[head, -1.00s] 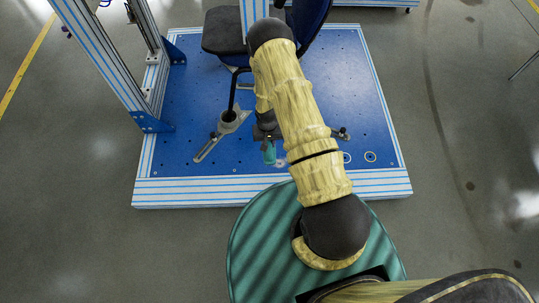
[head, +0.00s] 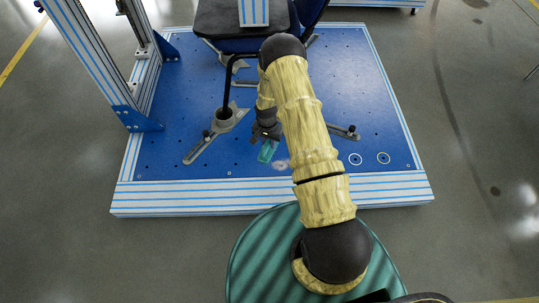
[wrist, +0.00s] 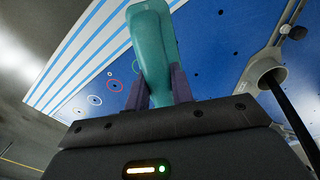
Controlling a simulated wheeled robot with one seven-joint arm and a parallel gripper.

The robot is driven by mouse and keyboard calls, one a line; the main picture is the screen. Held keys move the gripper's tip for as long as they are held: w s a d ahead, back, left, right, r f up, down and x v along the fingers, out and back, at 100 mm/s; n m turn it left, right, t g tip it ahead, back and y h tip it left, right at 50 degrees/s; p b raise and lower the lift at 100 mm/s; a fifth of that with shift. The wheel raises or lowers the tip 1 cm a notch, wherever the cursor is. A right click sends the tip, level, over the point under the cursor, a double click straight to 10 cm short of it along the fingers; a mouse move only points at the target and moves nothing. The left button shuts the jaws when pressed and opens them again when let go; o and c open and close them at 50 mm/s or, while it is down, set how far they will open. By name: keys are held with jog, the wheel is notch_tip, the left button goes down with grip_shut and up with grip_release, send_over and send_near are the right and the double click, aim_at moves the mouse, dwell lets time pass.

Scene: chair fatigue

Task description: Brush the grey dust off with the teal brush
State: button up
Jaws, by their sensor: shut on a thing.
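The teal brush (head: 267,151) is in my gripper (head: 266,134), above the front part of the blue plate. It slants down to the left in the head view. In the wrist view the teal brush (wrist: 152,45) stands out between the two fingers of my gripper (wrist: 160,88), which are shut on it. A pale grey dust patch (head: 281,165) lies on the plate just right of and below the brush in the head view. I cannot tell whether the brush touches the plate. I cannot make out the dust in the wrist view.
The blue plate (head: 375,125) has a striped front rail (head: 270,193). A grey clamp with a black post (head: 217,135) stands left of my gripper, another clamp (head: 343,131) right. Two rings (head: 369,159) lie right. A chair (head: 235,25) and striped frame column (head: 95,65) stand behind.

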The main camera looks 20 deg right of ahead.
jog(key=w+d+f+m+b, duration=0.2)
jog(key=w+f+m+b, duration=0.2)
jog(key=f+b, duration=0.9)
jog(key=w+b, duration=0.1)
jog(key=b, duration=0.2)
jog(key=shift+w+f, duration=0.15)
